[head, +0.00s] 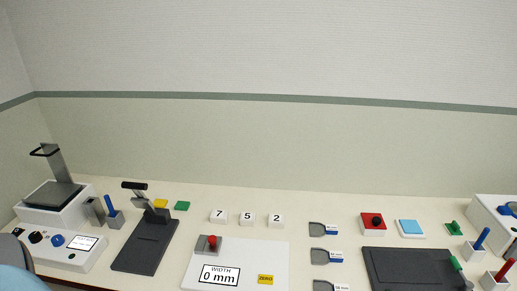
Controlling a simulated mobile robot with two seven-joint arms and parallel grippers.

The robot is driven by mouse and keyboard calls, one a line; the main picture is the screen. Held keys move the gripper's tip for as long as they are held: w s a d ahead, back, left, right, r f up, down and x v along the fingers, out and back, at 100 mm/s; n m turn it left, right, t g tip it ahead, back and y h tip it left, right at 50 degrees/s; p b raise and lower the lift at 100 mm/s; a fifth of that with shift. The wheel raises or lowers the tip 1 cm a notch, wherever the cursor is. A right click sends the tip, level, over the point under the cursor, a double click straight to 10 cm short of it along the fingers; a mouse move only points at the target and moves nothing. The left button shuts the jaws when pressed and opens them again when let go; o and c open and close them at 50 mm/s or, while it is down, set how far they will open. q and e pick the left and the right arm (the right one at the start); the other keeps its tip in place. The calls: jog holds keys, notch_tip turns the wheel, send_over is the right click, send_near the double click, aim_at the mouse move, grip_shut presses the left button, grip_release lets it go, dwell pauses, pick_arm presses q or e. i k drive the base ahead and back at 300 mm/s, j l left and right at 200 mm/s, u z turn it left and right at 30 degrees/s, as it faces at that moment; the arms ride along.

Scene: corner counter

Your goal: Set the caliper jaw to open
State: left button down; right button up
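A white panel (240,250) lies on the counter at the bottom middle of the head view, its lower part cut off by the frame edge. Its display (219,276) reads "WIDTH 0 mm". Above the display, a grey block (202,249) with a red knob (212,239) sits at the panel's upper left; this looks like the caliper jaw. I see no gap that tells how wide it stands. A yellow "ZERO" button (265,279) is at the panel's lower right. Neither gripper shows in this view.
White tiles (247,218) marked 7, 5 and 2 stand behind the panel. A dark lever press (145,243) is to its left. Grey-bladed tags (323,257) and a dark plate (408,267) are to its right. A rounded grey and blue shape (17,278) fills the bottom left corner.

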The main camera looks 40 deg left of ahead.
aim_at(212, 246)
jog(key=u, duration=1.55)
jog(key=i+j+u, duration=0.1)
jog(key=j+u, duration=0.2)
jog(key=j, duration=0.15)
jog(key=i+j+u, duration=0.25)
jog(key=j, duration=0.15)
jog(key=k, duration=0.1)
